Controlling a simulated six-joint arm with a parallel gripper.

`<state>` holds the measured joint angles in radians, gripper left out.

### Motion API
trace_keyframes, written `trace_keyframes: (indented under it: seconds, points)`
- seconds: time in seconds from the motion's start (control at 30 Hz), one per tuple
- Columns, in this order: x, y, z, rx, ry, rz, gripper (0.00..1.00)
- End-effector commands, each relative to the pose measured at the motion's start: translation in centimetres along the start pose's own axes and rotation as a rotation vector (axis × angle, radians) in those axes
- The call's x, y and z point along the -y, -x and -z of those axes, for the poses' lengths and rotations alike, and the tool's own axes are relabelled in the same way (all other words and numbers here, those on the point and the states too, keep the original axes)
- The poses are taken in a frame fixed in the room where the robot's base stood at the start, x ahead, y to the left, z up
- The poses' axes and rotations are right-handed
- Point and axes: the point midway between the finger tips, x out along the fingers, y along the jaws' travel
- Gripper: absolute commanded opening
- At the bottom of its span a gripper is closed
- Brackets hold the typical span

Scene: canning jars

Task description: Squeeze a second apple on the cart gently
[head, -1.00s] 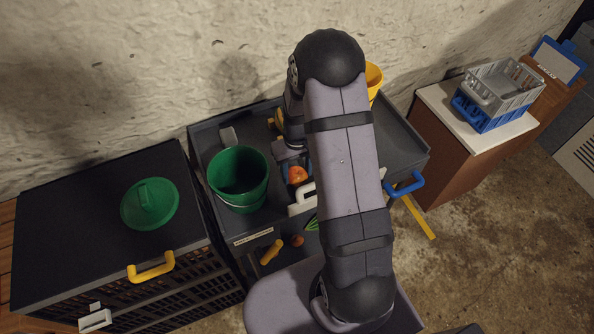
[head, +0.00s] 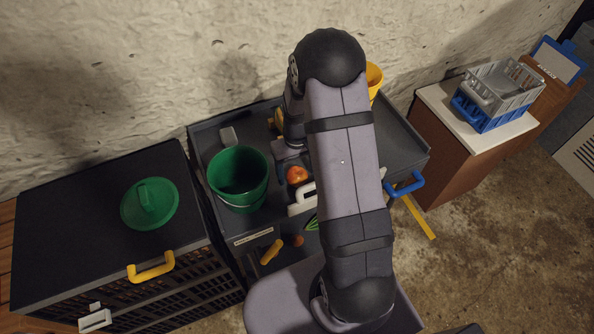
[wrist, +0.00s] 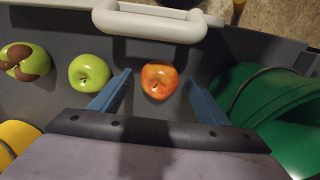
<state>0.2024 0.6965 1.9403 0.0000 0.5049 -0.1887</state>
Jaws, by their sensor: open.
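A red-orange apple (wrist: 159,80) lies on the dark cart top (wrist: 230,45) in the wrist view; it also shows in the head view (head: 297,175). My gripper (wrist: 158,82) is open, with one blue finger on each side of this apple and a gap on both sides. A green apple (wrist: 89,72) lies just outside the left finger. Another green apple with brown patches (wrist: 26,62) lies farther left. In the head view my arm hides both green apples and most of the gripper.
A green bucket (head: 238,180) stands on the cart, close to the right finger in the wrist view (wrist: 285,110). A white handle (wrist: 150,20) is at the cart edge. A yellow container (head: 374,80) stands at the back. A green lid (head: 150,204) lies on the dark crate at left.

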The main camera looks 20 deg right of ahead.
Motion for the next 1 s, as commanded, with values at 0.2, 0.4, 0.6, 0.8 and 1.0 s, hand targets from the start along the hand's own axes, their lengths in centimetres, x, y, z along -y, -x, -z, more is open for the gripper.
trace_keyframes:
  seconds: [0.2,0.4,0.6,0.8,1.0]
  points:
    - [0.0,1.8,0.1,-0.005,0.0,-0.001,0.69]
    - [0.0,4.4,0.1,-0.005,0.0,-0.001,0.69]
    - [0.0,6.4,0.1,-0.002,0.0,0.0,0.69]
    - [0.0,7.1,0.0,0.0,0.0,0.0,0.69]
    - [0.1,7.2,-0.1,-0.001,0.002,-0.001,0.69]
